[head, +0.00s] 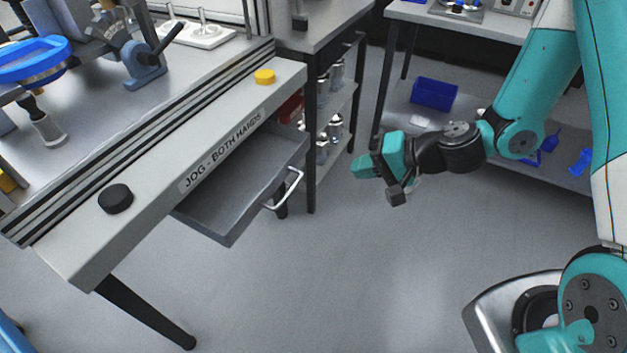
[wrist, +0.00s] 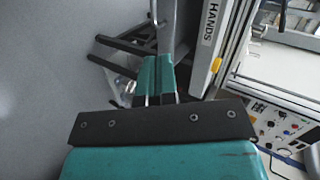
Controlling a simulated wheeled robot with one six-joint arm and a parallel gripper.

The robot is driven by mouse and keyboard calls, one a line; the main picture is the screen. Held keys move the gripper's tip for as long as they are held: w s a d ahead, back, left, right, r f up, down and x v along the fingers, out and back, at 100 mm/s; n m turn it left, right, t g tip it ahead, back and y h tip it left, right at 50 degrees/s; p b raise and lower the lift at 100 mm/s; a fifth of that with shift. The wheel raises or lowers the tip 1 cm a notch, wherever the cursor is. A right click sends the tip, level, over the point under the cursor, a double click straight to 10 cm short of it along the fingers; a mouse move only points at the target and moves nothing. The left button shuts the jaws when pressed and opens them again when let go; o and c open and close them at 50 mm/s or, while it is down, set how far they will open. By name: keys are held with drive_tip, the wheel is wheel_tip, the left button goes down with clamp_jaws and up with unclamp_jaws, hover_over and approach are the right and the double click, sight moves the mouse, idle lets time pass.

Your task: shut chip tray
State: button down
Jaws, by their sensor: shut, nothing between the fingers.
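The chip tray (head: 232,190) is a grey, shallow open drawer under the bench edge marked "JOG - BOTH HANDS". In the head view it stands pulled out toward the lower right, and it looks empty. Its pale bar handle (head: 287,190) is on the front face. My gripper (head: 362,168) is in the air to the right of the handle, clear of it, with a gap of floor between in the picture. In the wrist view the teal fingers (wrist: 157,75) are together with nothing between them.
The bench front (head: 150,190) carries a black knob (head: 116,198) and a yellow button (head: 265,76). A shelf rack with metal flasks (head: 334,128) stands behind the tray. A blue bin (head: 433,93) sits on a low shelf at the back. The floor before the tray is clear.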

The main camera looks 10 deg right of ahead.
drive_tip(key=w+a+f+m+t+p, duration=0.1)
drive_tip(key=w+a+f+m, duration=0.1)
drive_tip(key=w+a+f, duration=0.6)
drive_tip(key=shift+a+f+h+p, duration=0.15)
drive_tip(key=shift+f+h+p, duration=0.2)
drive_tip(key=shift+f, duration=0.4)
